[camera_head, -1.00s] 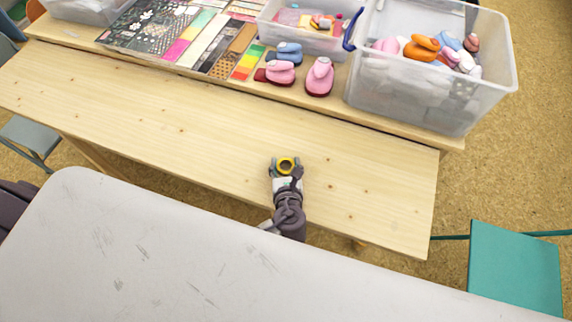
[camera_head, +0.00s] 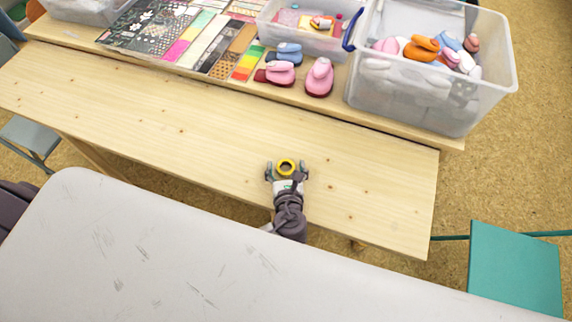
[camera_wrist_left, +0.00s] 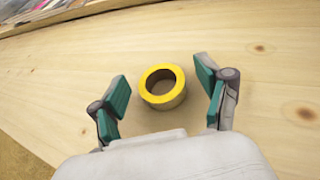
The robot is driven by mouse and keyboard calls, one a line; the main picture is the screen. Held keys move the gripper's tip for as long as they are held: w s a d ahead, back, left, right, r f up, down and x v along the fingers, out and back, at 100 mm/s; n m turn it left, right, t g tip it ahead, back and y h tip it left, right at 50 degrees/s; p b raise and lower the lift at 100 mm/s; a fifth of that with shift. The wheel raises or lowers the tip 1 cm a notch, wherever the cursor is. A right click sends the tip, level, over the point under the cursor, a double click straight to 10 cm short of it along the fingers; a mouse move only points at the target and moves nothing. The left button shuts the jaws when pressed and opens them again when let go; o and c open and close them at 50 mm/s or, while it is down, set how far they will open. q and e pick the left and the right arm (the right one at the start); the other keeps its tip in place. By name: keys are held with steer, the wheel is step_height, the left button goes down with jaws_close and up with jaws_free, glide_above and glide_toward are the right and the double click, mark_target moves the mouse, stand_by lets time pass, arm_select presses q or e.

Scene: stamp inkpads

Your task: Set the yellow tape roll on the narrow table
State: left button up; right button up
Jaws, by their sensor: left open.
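The yellow tape roll (camera_head: 286,167) lies flat on the narrow wooden table (camera_head: 345,190), near the middle of its right half. My left gripper (camera_head: 286,170) is open around the roll, with one finger on each side. In the left wrist view the yellow tape roll (camera_wrist_left: 163,87) sits between the green pads of my left gripper (camera_wrist_left: 163,98), with a gap to both. The roll looks to rest on the wood of the narrow table (camera_wrist_left: 270,75). My right gripper is not in view.
A clear bin (camera_head: 425,100) of craft punches stands at the back right. Pink punches (camera_head: 319,78), a smaller bin (camera_head: 302,40) and sheets line the back shelf. A white table (camera_head: 150,250) is in front. The wooden table is otherwise clear.

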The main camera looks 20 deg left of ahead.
arm_select(q)
steer(key=v, duration=1.1)
steer(key=shift+s, duration=0.15)
